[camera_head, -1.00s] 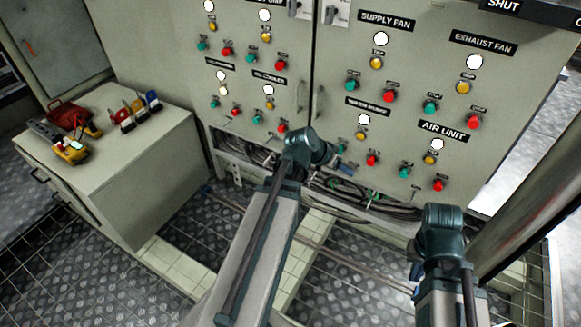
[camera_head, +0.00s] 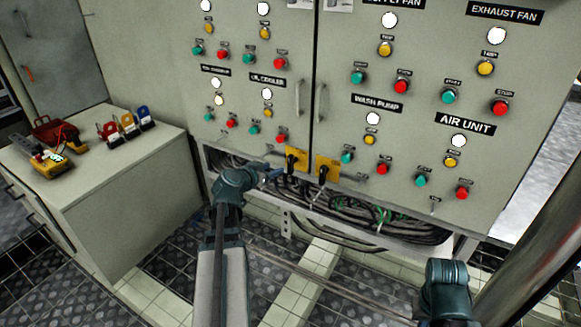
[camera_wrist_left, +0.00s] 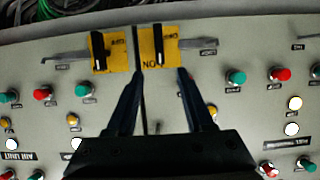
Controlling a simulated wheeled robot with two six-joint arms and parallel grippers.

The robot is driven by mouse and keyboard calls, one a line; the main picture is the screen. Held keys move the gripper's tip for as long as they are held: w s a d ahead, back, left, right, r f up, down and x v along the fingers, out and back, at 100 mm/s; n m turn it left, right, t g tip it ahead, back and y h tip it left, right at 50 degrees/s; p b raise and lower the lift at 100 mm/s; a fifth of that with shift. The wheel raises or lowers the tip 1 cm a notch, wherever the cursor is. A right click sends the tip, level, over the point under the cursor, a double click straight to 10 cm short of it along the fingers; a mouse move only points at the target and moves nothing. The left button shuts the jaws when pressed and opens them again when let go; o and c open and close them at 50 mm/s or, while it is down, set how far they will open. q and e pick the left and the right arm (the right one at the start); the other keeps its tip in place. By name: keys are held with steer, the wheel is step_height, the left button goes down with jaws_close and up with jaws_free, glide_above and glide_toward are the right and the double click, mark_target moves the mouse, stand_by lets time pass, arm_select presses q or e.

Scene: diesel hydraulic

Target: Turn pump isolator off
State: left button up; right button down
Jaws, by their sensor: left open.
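Two yellow isolator plates with black handles sit side by side at the bottom edge of the grey panel: a left isolator (camera_head: 297,160) and a right isolator (camera_head: 327,170). I cannot read which is the pump isolator. In the left wrist view the picture is turned over: the head view's left isolator (camera_wrist_left: 171,57) is on the right, its handle upright, and the other isolator (camera_wrist_left: 120,58) is on the left. My left gripper (camera_head: 277,176) is open and empty. Its fingertips (camera_wrist_left: 160,73) point at the right-hand plate in the wrist view, one on either side of its handle, contact unclear. My right gripper is out of view.
Panel buttons and lamps surround the isolators, with a red button (camera_head: 281,138) close by. Loose cables (camera_head: 370,215) hang in the opening below. A cabinet (camera_head: 120,170) with padlocks and tools stands at the left. My right forearm is at lower right.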

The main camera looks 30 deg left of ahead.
mark_target(289, 163)
arm_select(q)
steer(key=b+x, duration=0.5)
steer(key=x, duration=0.8)
steer(key=shift+w+f, duration=0.2)
steer(key=shift+w, duration=0.1)
jaws_close()
